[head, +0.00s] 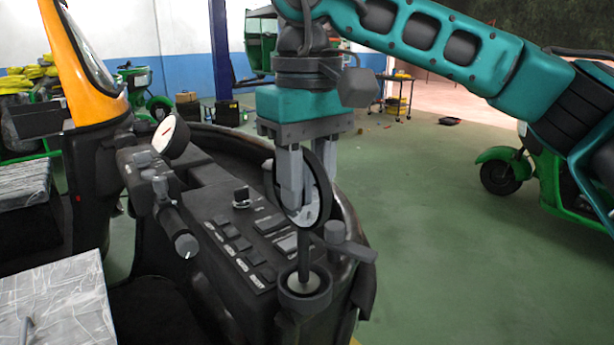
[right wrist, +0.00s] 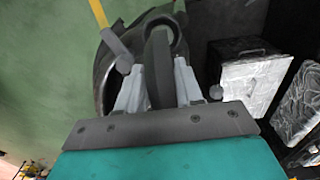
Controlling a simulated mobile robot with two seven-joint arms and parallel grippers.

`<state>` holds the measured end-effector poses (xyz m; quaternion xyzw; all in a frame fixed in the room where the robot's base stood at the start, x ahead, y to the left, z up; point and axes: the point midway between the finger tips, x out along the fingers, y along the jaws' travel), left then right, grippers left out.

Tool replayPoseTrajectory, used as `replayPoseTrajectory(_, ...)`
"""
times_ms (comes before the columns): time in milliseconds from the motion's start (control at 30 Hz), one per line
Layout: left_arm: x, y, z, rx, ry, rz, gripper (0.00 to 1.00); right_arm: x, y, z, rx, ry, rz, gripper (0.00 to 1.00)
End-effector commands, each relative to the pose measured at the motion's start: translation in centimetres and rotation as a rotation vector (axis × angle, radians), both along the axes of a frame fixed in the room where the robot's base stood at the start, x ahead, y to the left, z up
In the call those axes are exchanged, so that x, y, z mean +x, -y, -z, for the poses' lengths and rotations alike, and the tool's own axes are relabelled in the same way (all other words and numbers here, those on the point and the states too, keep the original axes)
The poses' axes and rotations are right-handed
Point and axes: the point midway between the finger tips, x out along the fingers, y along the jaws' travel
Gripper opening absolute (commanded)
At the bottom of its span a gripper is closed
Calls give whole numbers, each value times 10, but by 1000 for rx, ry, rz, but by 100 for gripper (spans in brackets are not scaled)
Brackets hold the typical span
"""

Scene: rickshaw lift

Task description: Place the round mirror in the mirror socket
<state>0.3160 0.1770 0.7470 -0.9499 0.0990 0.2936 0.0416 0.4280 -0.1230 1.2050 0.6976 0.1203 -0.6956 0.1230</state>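The round mirror (head: 317,188) has a dark rim and a dark stem. My right gripper (head: 305,200) is shut on it, one finger on each face, and holds it upright above the dashboard. In the right wrist view the mirror (right wrist: 157,68) shows edge-on between the fingers of my right gripper (right wrist: 160,85). The mirror socket (head: 305,291) is a dark round cup at the dashboard's front right corner. The stem runs down to the socket's opening; I cannot tell how deep its lower end sits. My left gripper is not in view.
The black dashboard (head: 245,235) has several buttons and a knob. A handlebar grip (head: 178,232) and a round gauge (head: 171,136) stand left of the mirror. A grey lever (head: 350,243) is close beside the stem. Green floor (head: 440,240) lies clear to the right.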

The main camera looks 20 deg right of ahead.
Motion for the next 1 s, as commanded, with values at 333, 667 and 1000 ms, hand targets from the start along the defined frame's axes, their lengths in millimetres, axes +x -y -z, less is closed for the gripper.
replayPoseTrajectory(333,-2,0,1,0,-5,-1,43,0,0,0,0,-1,0,60)
replayPoseTrajectory(667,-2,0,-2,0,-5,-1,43,0,-1,-21,1,3,-1,60)
replayPoseTrajectory(1000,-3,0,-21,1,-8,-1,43,0,-1,-96,-2,2,-1,60)
